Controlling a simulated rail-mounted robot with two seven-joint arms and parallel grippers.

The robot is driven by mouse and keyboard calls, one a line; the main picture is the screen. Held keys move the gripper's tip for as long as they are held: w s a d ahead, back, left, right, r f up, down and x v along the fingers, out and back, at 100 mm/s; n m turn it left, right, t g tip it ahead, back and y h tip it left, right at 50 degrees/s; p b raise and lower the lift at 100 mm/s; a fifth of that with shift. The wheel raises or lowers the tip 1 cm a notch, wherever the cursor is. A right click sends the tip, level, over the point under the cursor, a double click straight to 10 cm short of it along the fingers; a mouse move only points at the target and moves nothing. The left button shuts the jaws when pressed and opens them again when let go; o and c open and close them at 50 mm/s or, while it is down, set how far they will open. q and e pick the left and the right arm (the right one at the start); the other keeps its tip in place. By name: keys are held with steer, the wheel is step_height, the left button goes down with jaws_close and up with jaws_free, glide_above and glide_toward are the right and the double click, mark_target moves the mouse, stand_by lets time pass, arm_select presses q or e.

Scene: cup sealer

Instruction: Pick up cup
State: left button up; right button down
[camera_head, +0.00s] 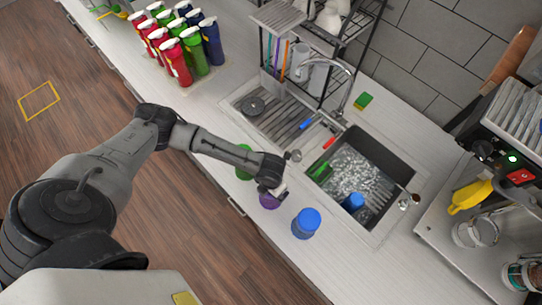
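My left gripper (274,190) reaches in from the left and points down over a purple cup (268,202) near the counter's front edge. The gripper hides the upper part of the purple cup, and I cannot tell whether its fingers are closed on it. A cup with a blue top (306,222) stands upright to the right of the gripper. A green item (243,165), perhaps another cup, shows partly behind my forearm. My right gripper is not in view.
A sink (350,175) holding a blue item (353,202) lies behind the cups, with a faucet (345,80) over it. A wire rack (310,45) and several colored bottles (178,62) stand at the back. A machine (510,150) is at right.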

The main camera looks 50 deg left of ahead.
arm_select(q)
steer(key=c, duration=0.9)
